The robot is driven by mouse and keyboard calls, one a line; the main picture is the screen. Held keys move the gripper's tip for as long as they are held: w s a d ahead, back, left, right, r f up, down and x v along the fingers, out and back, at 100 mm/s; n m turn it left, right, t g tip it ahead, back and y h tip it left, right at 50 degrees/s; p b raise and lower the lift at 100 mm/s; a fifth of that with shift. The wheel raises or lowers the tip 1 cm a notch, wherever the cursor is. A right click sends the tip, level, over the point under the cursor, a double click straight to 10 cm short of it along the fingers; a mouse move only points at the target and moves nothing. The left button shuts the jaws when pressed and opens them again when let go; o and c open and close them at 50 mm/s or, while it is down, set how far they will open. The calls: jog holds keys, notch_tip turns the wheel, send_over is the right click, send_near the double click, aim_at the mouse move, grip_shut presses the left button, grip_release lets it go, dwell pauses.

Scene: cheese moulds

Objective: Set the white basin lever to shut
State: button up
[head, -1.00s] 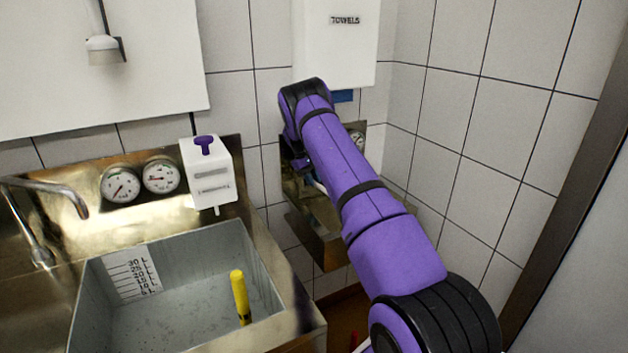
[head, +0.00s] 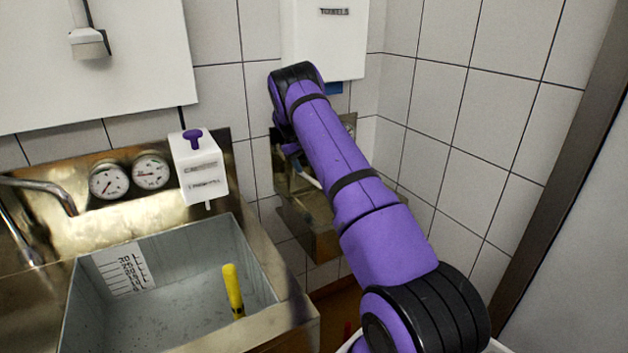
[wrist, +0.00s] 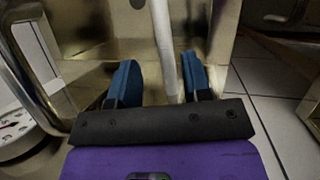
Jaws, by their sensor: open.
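The white basin lever (wrist: 163,32) is a long pale bar in the wrist view. It runs down from the top edge between the two blue fingers of my gripper (wrist: 160,80). The fingers are apart, and I see no clear grip on the lever; it looks nearer the right finger. In the head view a short piece of the white lever (head: 307,174) shows beside my purple arm, in front of the small steel basin (head: 315,236). My arm hides most of that basin and my fingers there.
A large steel sink (head: 268,318) with a yellow float (head: 232,290) stands at the left. Two dials and a white dispenser (head: 198,172) are above it. A white towel box (head: 325,38) hangs over the small basin. Tiled wall closes off the right.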

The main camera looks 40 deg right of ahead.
jog(key=s+a+r, duration=0.1)
jog(key=s+a, duration=0.2)
jog(key=s, duration=0.4)
jog(key=s+a+r, duration=0.1)
jog(key=s+a, duration=0.3)
jog(key=s, duration=0.3)
jog(key=shift+s, duration=0.15)
jog(key=shift+a+f, duration=0.1)
